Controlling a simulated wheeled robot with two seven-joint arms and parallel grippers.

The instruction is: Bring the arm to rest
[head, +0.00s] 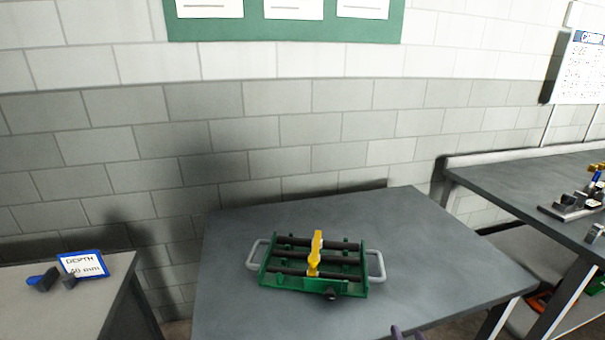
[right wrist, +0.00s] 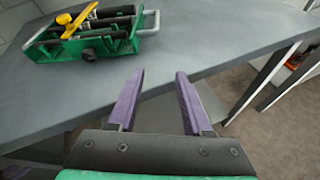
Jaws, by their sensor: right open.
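My right gripper (right wrist: 158,100) is open and empty in the right wrist view, with two purple fingers apart over the front edge of the grey table. In the head view only a small purple tip (head: 396,332) of it shows at the bottom edge. A green rack (head: 316,286) with dark bars and two pale side handles stands on the table, clear of the gripper. A yellow tool (head: 315,253) lies across its bars. The rack also shows at the upper left of the right wrist view (right wrist: 92,50). My left gripper is not in view.
The grey table (head: 440,250) is bare around the rack. A side bench at left (head: 40,320) holds a blue-framed depth sign (head: 82,265) and a small blue and dark object (head: 43,279). A dark bench (head: 500,178) at right holds small parts. A brick wall stands behind.

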